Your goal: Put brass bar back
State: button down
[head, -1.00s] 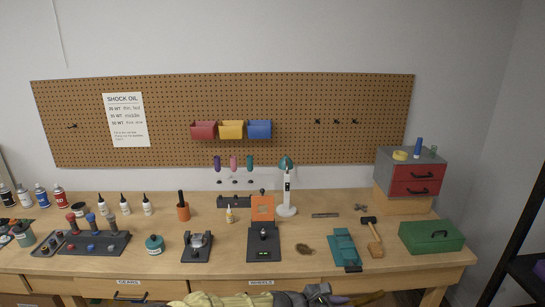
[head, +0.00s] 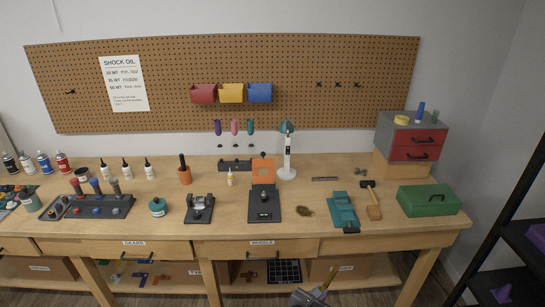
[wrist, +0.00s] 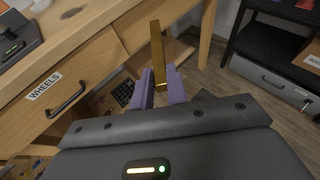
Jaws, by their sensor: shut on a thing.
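The brass bar (wrist: 157,55) is a long, golden, square-ended bar. In the wrist view it stands out lengthwise from between the two purple fingers of my gripper (wrist: 161,82), which is shut on it. In the head view my gripper (head: 312,298) shows at the bottom edge, in front of the workbench, with the bar (head: 328,279) pointing up and to the right. The bar is held clear of the bench, in the air before its front edge. The lower end of the bar is hidden between the fingers.
The workbench (head: 330,225) carries several tools, bottles and stands. Drawers marked GEARS (head: 131,250) and WHEELS (head: 262,250) are shut. A lower shelf holds boxes and a black grid tray (head: 284,271). A black rack (head: 500,235) stands at right. Floor between bench and rack is free.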

jog(key=shift+d+f+n+t+y, duration=0.25)
jog(key=shift+f+n+t+y, duration=0.4)
jog(key=shift+n+y, duration=0.35)
jog(key=shift+d+f+n+t+y, duration=0.15)
jog(key=shift+n+t+y, duration=0.1)
jog(key=shift+n+y, duration=0.4)
jog(key=shift+s+a+r+n+t+y, duration=0.15)
jog(key=shift+s+n+y, duration=0.15)
jog(key=shift+n+y, duration=0.45)
jog(key=shift+s+r+n+t+y, duration=0.15)
jog(key=shift+s+n+y, duration=0.2)
jog(key=shift+n+y, duration=0.35)
jog(key=shift+s+a+r+n+t+y, duration=0.15)
jog(key=shift+s+n+y, duration=0.25)
jog(key=shift+y, duration=0.5)
jog(key=shift+w, duration=0.15)
